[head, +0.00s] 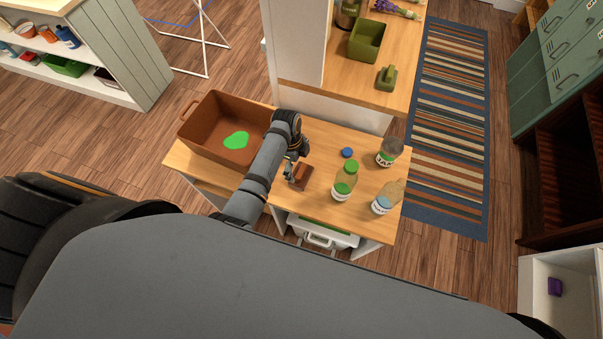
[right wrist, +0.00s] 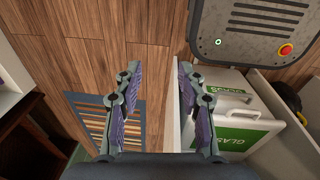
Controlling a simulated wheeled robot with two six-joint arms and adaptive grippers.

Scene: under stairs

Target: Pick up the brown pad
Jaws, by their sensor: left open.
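The brown pad (head: 303,178) lies on the wooden tabletop (head: 325,209), close to the middle of the table. My left gripper (head: 292,173) is open at the pad's left side, pointing down; the arm above it hides part of the fingers. I cannot tell whether a finger touches the pad. My right gripper (right wrist: 155,78) shows in the right wrist view, with its fingers wide apart and nothing between them, away from the table's top.
A brown bin (head: 204,139) with a green patch inside stands to the left. A green-capped bottle (head: 345,181), two jars (head: 389,151) (head: 387,198) and a blue lid (head: 347,153) stand to the right. An open drawer (head: 322,235) with a white case sticks out below the table front.

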